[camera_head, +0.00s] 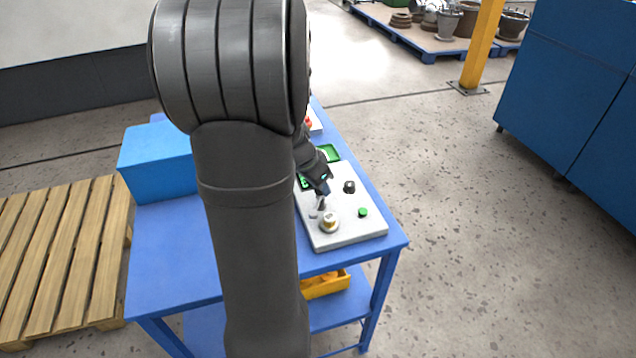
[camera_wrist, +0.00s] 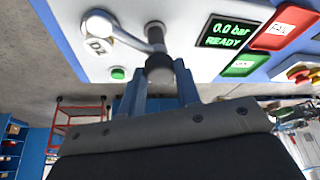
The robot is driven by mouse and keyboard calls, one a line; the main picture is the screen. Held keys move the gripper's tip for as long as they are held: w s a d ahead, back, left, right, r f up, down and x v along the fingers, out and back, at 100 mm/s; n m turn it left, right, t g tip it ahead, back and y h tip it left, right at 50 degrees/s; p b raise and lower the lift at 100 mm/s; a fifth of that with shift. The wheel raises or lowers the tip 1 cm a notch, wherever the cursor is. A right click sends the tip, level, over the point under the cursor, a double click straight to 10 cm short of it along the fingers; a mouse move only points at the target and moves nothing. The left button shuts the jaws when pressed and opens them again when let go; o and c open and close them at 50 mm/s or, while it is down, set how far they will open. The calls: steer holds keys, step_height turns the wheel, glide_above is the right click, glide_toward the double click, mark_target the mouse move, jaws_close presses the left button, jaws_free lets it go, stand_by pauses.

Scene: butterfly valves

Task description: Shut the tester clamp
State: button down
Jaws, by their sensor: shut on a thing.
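The tester (camera_head: 345,233) is a pale panel on a blue table, and it also shows in the wrist view (camera_wrist: 190,62). My gripper (camera_wrist: 160,82) is shut on this grip, one finger at each side. In the head view my gripper (camera_head: 322,190) is small and partly hidden by my arm, above the panel.
A green button (camera_head: 363,212) and a black knob (camera_head: 349,187) stand close to my gripper. The display (camera_wrist: 234,33) reads "0.0 bar READY", beside red FAIL (camera_wrist: 284,24) and green OK (camera_wrist: 240,65) plates. A blue box (camera_head: 158,165) stands left on the table.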

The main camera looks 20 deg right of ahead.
steer(key=n+t, duration=0.1)
steer(key=n, duration=0.2)
steer(key=n+t+y, duration=0.1)
steer(key=n, duration=0.2)
steer(key=shift+s+d, duration=0.15)
steer(key=shift+n, duration=0.4)
steer(key=c, duration=1.1)
jaws_free()
steer(key=shift+o, duration=0.2)
steer(key=v, duration=1.7)
steer(key=shift+d+r, duration=0.3)
steer(key=shift+f+y, duration=0.1)
steer(key=shift+y, duration=0.2)
steer(key=x, duration=1.7)
steer(key=shift+d+f, duration=0.1)
